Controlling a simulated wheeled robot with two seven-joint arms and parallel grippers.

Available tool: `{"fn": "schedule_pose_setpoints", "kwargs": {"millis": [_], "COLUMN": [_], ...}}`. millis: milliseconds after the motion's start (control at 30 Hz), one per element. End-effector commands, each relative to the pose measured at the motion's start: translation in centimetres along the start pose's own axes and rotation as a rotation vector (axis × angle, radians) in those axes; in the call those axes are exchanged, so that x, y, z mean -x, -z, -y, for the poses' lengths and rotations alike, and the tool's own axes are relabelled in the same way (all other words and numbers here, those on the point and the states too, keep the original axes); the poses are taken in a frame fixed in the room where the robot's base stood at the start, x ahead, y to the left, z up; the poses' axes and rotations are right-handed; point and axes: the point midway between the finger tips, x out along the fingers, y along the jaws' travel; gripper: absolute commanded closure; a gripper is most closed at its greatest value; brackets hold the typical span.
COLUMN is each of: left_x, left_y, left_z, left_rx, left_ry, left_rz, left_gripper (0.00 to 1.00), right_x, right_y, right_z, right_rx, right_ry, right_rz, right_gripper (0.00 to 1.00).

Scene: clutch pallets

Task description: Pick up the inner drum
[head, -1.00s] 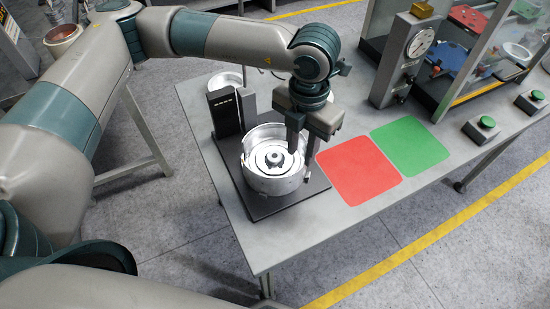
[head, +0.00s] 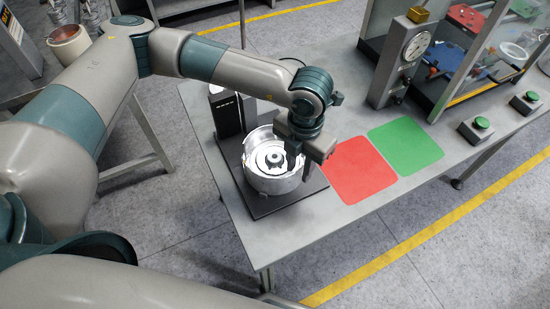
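The inner drum (head: 268,183) looks like a bright silver, open-topped round housing with a hub in its middle. It stands upright on a dark base plate (head: 257,207) on the grey table. My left gripper (head: 299,167) points down at the drum's right rim. One finger is inside the drum and the other outside, with the wall between them. The fingers look apart, but whether they touch the wall cannot be made out. The gripper body hides part of the far right rim. My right gripper is not in view.
A dark upright block (head: 227,112) stands behind the drum on the base plate. A red square (head: 351,170) and a green square (head: 405,146) lie flat and empty to the right. A dial gauge stand (head: 402,62) and green buttons (head: 482,123) are farther right.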

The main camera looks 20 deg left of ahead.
Motion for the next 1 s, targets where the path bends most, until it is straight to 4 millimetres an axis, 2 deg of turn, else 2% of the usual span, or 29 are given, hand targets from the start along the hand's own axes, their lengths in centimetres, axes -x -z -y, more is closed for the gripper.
{"fn": "schedule_pose_setpoints", "kwargs": {"millis": [133, 533, 567, 667, 1000], "left_x": [-0.57, -0.58, -0.57, -0.57, -0.55], "left_y": [0.01, 0.00, 0.00, 0.00, -0.01], "left_z": [0.02, 0.02, 0.02, 0.02, -0.01], "left_rx": [-0.001, -0.001, -0.001, -0.001, 0.000], "left_ry": [0.001, 0.000, 0.000, 0.000, 0.000], "left_rz": [0.000, 0.001, 0.001, 0.001, 0.001], "left_gripper": [0.72, 0.72, 0.74, 0.98, 1.00], "right_x": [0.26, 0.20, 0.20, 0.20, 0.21], "right_y": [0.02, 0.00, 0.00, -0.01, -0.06], "right_z": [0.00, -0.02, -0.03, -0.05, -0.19], "right_rx": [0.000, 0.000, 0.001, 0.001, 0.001], "right_ry": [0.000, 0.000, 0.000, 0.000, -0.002], "right_rz": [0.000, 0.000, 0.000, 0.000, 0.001], "right_gripper": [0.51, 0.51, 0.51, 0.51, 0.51]}}
